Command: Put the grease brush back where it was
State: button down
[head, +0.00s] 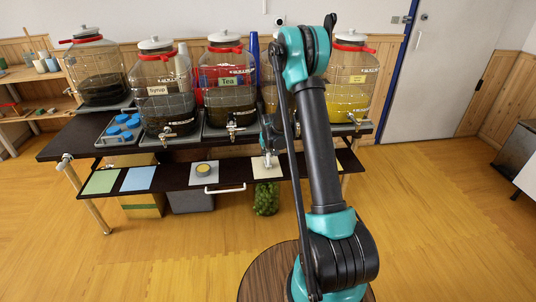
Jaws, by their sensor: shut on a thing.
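My gripper (268,149) points down over a cream square (278,172) on the low front shelf (235,178). It is shut on a small, pale, thin thing, which I take to be the grease brush (268,160). The brush is too small to make out well, and I cannot tell whether its lower end touches the cream square. To the left on the shelf are a green square (101,181), a blue square (138,179) and a grey square (204,181). A small round tin with a yellow top (203,169) stands on the grey one.
Several large tapped jars stand on the dark table behind, among them Syrup (167,104) and Tea (229,97); their taps overhang the shelf. A tray of blue caps (121,127) is at the left. A green-filled container (266,199) stands below.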

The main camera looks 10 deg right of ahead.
jog(key=c, duration=1.3)
grip_release()
jog(key=shift+f, duration=0.1)
jog(key=shift+c, duration=0.2)
jog(key=v, duration=1.2)
jog(key=s+d+r, duration=0.1)
jog(key=s+r, duration=0.2)
jog(key=s, duration=0.6)
jog(key=s+d+r, duration=0.2)
jog(key=s+r, duration=0.1)
jog(key=s, duration=0.7)
jog(key=s+d+f, duration=0.1)
jog(key=s+f, duration=0.2)
jog(key=s, duration=1.4)
jog(key=shift+s+g, duration=0.3)
